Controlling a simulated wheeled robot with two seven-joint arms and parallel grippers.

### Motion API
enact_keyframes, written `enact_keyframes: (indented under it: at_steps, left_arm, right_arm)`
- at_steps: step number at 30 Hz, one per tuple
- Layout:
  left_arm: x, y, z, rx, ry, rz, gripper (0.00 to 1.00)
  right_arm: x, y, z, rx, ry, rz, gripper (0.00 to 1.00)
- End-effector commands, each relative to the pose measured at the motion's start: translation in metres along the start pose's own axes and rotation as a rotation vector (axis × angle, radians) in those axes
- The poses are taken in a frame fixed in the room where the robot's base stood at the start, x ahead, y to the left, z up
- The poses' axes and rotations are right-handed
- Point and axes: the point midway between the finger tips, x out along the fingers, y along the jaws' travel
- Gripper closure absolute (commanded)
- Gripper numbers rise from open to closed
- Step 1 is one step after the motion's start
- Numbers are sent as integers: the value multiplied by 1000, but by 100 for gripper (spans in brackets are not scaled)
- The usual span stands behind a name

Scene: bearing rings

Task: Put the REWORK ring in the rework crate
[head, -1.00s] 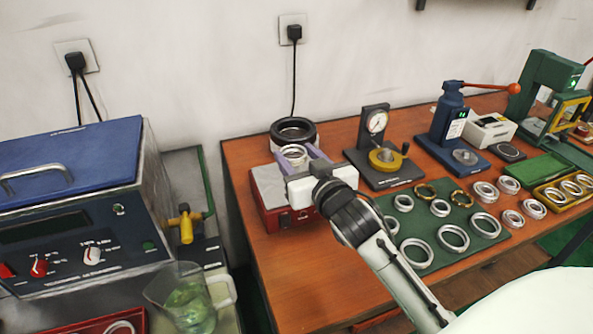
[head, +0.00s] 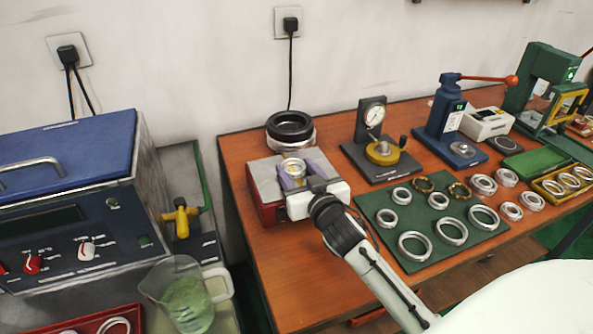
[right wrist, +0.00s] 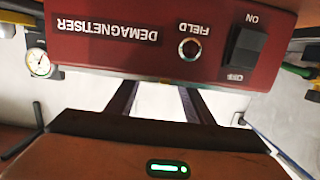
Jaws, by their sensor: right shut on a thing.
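My right gripper (head: 297,171) has its purple fingers shut on a small silver ring (head: 291,163). It holds the ring over the top of the red demagnetiser (head: 264,184); I cannot tell whether the ring touches it. No REWORK mark is readable on the ring. In the right wrist view the demagnetiser's labelled front (right wrist: 130,35) appears upside down and hides the fingertips and the ring. A red tray (head: 137,316) with silver rings shows partly at the bottom left; I see no label that marks it as the rework crate. My left gripper is out of view.
A black ring on a silver one (head: 290,127) stands behind the demagnetiser. A dial gauge stand (head: 374,118) and a blue press (head: 443,135) stand to the right. A green mat (head: 463,257) holds several rings. A beaker (head: 187,300) stands near the tray.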

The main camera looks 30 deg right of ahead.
Motion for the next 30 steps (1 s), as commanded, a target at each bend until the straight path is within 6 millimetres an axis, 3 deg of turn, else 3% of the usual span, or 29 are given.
enact_keyframes:
  at_steps: [7,8,11,22,30]
  left_arm:
    - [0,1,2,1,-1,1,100]
    - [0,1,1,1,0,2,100]
    - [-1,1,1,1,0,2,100]
    - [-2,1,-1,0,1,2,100]
    - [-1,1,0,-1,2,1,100]
  right_arm:
    - [0,0,2,0,2,0,77]
    - [0,0,1,0,1,0,47]
    - [0,0,1,0,1,0,34]
    - [-4,0,-1,0,1,-1,34]
    - [-54,0,0,1,-1,0,34]
